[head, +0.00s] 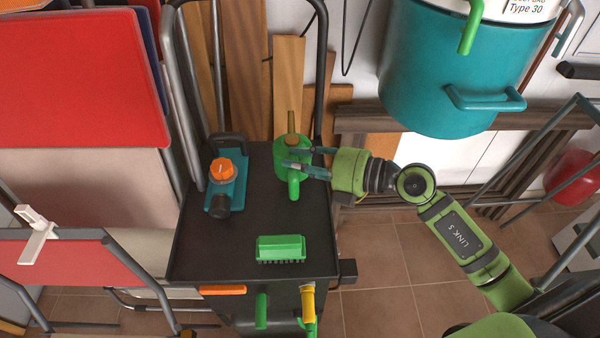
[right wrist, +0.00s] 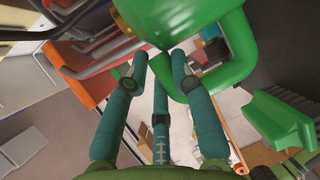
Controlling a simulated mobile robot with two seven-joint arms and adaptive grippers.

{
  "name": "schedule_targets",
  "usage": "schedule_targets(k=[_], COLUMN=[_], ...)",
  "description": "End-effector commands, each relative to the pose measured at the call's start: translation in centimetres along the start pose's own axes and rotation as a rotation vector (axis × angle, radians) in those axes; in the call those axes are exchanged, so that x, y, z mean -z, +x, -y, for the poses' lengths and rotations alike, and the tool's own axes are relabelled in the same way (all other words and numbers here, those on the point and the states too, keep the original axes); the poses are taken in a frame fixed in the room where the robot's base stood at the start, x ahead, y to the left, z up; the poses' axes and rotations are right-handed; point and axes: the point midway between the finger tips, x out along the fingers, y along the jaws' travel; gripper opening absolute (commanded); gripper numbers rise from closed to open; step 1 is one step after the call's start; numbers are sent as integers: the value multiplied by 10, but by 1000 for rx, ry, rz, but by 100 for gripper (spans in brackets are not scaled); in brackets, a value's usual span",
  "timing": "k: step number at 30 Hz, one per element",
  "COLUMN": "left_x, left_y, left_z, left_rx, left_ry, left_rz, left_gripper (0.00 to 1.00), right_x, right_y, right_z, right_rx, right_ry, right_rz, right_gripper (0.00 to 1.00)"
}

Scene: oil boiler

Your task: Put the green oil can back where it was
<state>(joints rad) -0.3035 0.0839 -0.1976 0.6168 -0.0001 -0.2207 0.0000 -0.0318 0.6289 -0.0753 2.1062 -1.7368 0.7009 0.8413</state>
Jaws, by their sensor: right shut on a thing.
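The green oil can (head: 283,149) is over the back right of the black cart top (head: 205,255), with a brown-yellow tip pointing away. It fills the top of the right wrist view (right wrist: 185,18), where its curved green tube or handle (right wrist: 243,55) shows on the right. My right gripper (head: 291,159) comes in from the right with its teal fingers shut on the can. The fingers also show in the right wrist view (right wrist: 162,60). I cannot tell whether the can touches the cart top. My left gripper is out of view.
A teal tool with an orange knob (head: 222,168) stands at the cart's left, and a green brush (head: 281,248) lies near its front. Bare cart top lies between them. A large teal tank (head: 440,75) is at upper right. Wooden boards (head: 288,80) lean behind the cart.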

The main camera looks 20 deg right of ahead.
Motion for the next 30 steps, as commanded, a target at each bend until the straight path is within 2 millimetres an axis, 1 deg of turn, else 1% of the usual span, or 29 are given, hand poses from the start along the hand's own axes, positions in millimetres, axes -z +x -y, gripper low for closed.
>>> schedule_targets(k=[3,7,20,21,22,23,30], left_x=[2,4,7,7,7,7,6], left_y=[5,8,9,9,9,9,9], left_z=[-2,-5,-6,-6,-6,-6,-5], left_rx=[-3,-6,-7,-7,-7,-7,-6], left_ry=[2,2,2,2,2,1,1], left_rz=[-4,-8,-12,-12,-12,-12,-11], left_gripper=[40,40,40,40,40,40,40], right_x=[1,1,2,2,2,2,2], right_y=[4,7,8,8,8,8,8], right_z=[18,34,40,42,42,42,42], right_rx=[0,-2,-2,1,1,1,1], right_ry=[7,4,0,1,1,1,2], right_rz=[0,1,0,0,-1,-1,-1], right_gripper=[0,0,0,29,41,49,49])
